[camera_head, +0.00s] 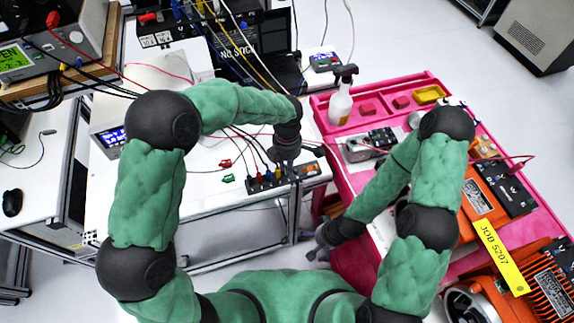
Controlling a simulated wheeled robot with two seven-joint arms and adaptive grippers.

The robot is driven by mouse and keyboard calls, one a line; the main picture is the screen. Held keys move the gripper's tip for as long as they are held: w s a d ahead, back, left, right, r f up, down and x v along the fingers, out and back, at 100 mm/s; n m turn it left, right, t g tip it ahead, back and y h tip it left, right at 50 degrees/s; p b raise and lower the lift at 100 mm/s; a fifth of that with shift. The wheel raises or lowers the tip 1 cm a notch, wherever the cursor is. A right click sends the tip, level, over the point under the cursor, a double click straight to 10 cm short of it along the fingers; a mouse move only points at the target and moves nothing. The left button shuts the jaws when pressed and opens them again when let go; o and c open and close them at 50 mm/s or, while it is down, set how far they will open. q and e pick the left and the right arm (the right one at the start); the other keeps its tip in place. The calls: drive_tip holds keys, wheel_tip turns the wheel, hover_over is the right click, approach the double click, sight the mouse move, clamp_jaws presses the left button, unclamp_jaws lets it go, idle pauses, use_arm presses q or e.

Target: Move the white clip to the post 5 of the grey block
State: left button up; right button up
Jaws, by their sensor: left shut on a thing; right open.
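The grey block (284,186) lies near the front edge of the white table, with a row of small coloured clips and leads along its top. My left gripper (283,163) points down just above the block's middle and right part. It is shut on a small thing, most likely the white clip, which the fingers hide. I cannot make out the post numbers or tell whether the clip touches a post. My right gripper (318,245) is open and apart from the block, low in the gap between table and pink cart.
A loose red clip (225,163) and a green clip (228,179) lie left of the block. Several thin leads run to the block from behind. The pink cart (345,197) at right carries a spray bottle (341,102) and orange devices.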

use_arm(q)
drive_tip(key=shift+f, duration=0.15)
idle(0.3)
drive_tip(key=o, duration=0.9)
drive_tip(key=shift+r+p, duration=2.05)
drive_tip(key=shift+r, duration=1.5)
